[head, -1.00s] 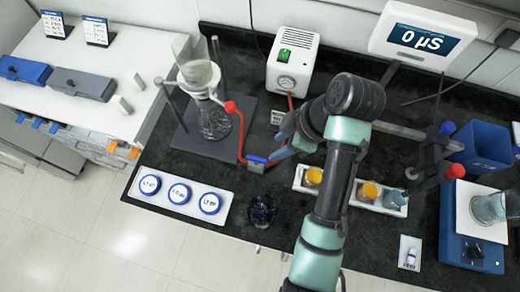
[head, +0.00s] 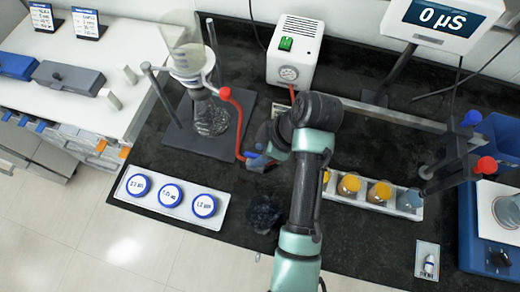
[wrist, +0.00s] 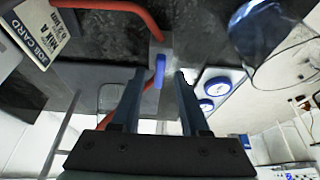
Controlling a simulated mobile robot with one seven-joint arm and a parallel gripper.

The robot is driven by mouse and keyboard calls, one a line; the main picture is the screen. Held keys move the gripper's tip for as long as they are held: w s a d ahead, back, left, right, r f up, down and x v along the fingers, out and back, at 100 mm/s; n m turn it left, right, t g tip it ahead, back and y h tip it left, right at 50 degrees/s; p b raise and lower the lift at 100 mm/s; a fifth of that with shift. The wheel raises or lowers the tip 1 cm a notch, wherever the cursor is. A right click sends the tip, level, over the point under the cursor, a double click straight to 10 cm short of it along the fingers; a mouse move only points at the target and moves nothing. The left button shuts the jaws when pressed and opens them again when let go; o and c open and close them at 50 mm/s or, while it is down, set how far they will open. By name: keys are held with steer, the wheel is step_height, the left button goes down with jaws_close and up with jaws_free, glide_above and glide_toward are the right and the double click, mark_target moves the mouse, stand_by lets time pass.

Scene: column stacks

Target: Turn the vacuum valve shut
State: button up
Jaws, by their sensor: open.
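The vacuum valve has a grey body with a blue lever handle (wrist: 159,72) and sits in the red hose (wrist: 118,6). In the wrist view the handle lies between the two fingertips of my open gripper (wrist: 160,78), with a gap on each side. The handle points roughly along the fingers, and part of the hose runs behind them. In the head view my gripper (head: 262,157) is at the valve, and the wrist hides much of both. The red hose (head: 236,105) runs from the filter flask (head: 209,118) to the valve and on toward the white pump (head: 294,55).
A tray of blue-rimmed filter discs (head: 171,194) lies in front of the flask. A row of small beakers (head: 379,192) stands right of my arm. The flask's stand (head: 205,140) is close on the left.

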jaws_close()
steer(key=shift+r+m+p, duration=0.1)
steer(key=shift+m+p, duration=0.2)
steer(key=shift+p, duration=0.05)
steer(key=m+p, duration=0.1)
steer(key=m+t+p, duration=0.1)
steer(key=shift+s+a+r+m+h, duration=0.1)
steer(key=shift+s+a+m+h, duration=0.05)
steer(key=shift+m+h, duration=0.2)
steer(key=m+h+p, duration=0.1)
steer(key=m+p, duration=0.1)
steer(key=m+t+p, duration=0.1)
steer(key=m+p, duration=0.1)
steer(key=m, duration=0.1)
steer(key=shift+s+a+m+h, duration=0.15)
steer(key=shift+m+h, duration=0.1)
steer(key=shift+h, duration=0.1)
steer(key=m+p, duration=0.1)
steer(key=m, duration=0.1)
steer(key=m+t+h+p, duration=0.1)
steer(key=m+p, duration=0.1)
steer(key=shift+a+m+h, duration=0.2)
steer(key=shift+m+h, duration=0.1)
steer(key=shift+a+m+h+p, duration=0.15)
steer(key=shift+m+h+p, duration=0.8)
steer(key=shift+m, duration=1.25)
